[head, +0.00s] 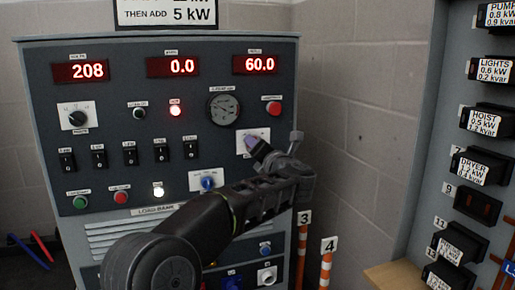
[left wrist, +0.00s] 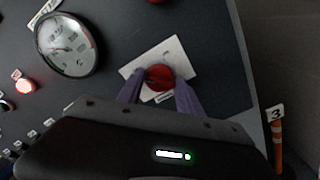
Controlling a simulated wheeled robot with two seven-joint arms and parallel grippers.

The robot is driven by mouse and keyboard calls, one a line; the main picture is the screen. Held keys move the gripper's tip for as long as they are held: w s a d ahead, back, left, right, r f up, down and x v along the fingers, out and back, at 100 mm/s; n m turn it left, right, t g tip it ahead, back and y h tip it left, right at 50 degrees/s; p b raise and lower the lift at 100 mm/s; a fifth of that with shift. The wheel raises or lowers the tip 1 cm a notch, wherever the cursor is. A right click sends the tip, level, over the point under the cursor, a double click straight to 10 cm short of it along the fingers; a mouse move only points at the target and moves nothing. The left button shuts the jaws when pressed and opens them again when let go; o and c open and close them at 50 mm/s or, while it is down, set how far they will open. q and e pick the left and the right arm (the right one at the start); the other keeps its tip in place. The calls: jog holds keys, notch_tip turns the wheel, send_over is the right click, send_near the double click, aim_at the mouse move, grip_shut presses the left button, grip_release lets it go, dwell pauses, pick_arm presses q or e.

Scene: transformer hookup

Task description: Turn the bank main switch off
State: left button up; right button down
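A red rotary knob (left wrist: 159,77) on a tilted white plate is in the left wrist view. In the head view its white plate (head: 246,137) is at the panel's right, below the round gauge, with the knob hidden by my gripper. I cannot read its label, so I cannot confirm it is the bank main switch. My left gripper (head: 254,143) is at this plate. In the left wrist view its purple fingers (left wrist: 160,84) stand apart on either side of the knob, with a small gap showing. Contact is unclear. My right gripper is out of view.
The panel (head: 130,185) has red displays, a black knob (head: 77,118), a blue knob (head: 207,182), several black toggles, a red button (head: 273,108) and a round gauge (head: 223,109). Numbered orange-striped posts (head: 302,250) and a labelled breaker panel (head: 425,190) stand right.

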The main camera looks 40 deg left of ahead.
pick_arm(q)
jog(key=o, duration=0.3)
jog(key=shift+o, duration=0.2)
jog(key=v, duration=0.7)
jog(key=shift+s+d+p, duration=0.25)
jog(key=shift+d+p, duration=0.05)
jog(key=shift+d, duration=0.05)
